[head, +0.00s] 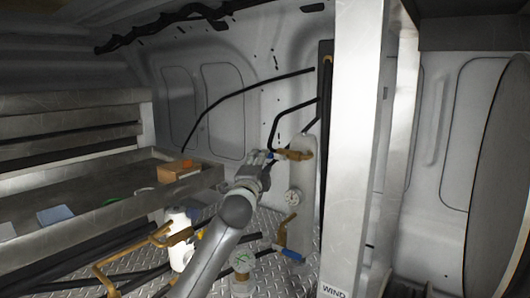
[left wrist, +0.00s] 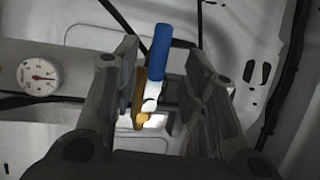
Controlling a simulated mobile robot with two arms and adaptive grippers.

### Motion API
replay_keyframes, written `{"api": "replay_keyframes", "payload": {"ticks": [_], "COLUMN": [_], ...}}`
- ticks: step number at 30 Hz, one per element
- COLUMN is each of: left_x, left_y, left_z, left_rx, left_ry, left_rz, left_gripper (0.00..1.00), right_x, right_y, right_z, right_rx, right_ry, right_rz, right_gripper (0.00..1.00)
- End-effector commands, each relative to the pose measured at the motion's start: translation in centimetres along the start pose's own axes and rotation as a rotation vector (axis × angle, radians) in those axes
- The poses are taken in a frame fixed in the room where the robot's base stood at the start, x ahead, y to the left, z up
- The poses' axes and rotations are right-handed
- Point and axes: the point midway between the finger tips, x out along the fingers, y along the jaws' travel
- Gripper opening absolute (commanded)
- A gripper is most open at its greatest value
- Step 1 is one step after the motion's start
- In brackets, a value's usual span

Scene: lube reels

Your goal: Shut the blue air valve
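A blue valve handle on a brass body (head: 295,154) is at the top of the white upright cylinder (head: 303,190) in the head view. My left gripper (head: 264,160) is at this valve and partly hides its handle. In the left wrist view the blue handle (left wrist: 160,52) stands between the two fingers, with the brass body (left wrist: 139,95) beside it. The fingers are apart, with gaps beside the handle. A second blue handle (head: 291,254) sits lower, at the cylinder's foot. My right gripper is not in view.
A gauge (head: 293,197) is on the cylinder, and another gauge (head: 242,261) is near the floor. A white panel (head: 355,150) stands close at the right. Black hoses run along the wall. A tray shelf (head: 90,222) with a small orange-brown box (head: 175,171) is at left.

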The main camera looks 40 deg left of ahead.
Motion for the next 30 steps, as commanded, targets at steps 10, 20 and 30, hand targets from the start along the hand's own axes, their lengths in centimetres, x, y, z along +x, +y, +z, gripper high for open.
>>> {"api": "replay_keyframes", "payload": {"ticks": [10, 20, 30], "left_x": [4.5, 6.0, 6.0], "left_y": [-0.1, 0.1, 0.1], "left_z": [0.0, -0.1, -0.1], "left_rx": [-0.003, -0.002, -0.002], "left_ry": [0.000, 0.001, 0.001], "left_rz": [0.002, 0.002, 0.002], "left_gripper": [0.40, 0.40, 0.28], "right_x": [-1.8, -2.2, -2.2], "right_y": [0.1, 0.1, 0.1], "right_z": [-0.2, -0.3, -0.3], "right_rx": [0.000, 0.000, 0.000], "right_ry": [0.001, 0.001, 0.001], "right_rz": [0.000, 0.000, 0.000], "right_gripper": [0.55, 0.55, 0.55]}}
